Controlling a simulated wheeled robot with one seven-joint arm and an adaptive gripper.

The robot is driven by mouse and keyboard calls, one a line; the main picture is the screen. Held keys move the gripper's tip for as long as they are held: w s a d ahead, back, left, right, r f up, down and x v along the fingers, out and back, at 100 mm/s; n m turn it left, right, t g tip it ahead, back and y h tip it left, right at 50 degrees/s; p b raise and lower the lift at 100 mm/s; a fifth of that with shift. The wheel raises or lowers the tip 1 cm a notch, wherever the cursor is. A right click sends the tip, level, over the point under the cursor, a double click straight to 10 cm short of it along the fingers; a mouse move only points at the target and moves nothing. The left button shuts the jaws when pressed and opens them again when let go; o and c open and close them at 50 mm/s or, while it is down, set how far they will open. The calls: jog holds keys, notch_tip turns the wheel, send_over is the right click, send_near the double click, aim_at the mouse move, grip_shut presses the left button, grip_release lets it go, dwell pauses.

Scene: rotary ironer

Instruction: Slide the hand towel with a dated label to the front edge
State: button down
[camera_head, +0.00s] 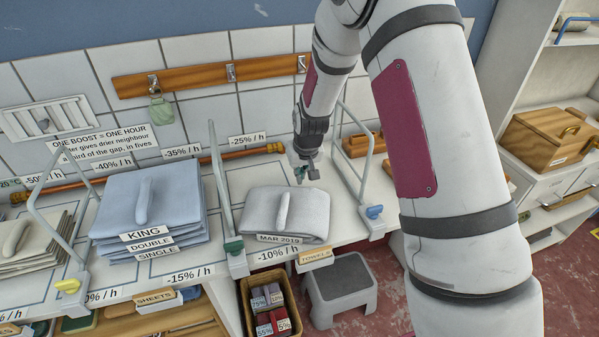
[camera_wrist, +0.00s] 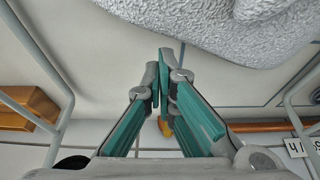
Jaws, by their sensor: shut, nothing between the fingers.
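The hand towel (camera_head: 272,222) is a folded pale grey towel with a raised grip on top and a front label (camera_head: 278,239) reading "MAR 2019". It lies on the shelf between two wire dividers, with its front close to the shelf's front edge. In the wrist view its textured surface (camera_wrist: 220,25) fills the upper right. My gripper (camera_head: 305,175) is behind the towel at its back right. In the wrist view the gripper (camera_wrist: 163,80) is shut and empty, its teal fingers together, apart from the towel.
A wire divider (camera_head: 362,150) with a blue clip stands right of the towel, another (camera_head: 222,185) left. Blue sheets (camera_head: 150,205) labelled KING, DOUBLE and SINGLE lie further left. A copper pipe (camera_head: 262,150) runs along the wall behind. A grey step stool (camera_head: 340,285) stands below.

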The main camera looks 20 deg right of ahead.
jog(key=shift+s+a+f, duration=0.15)
jog(key=shift+a, duration=0.15)
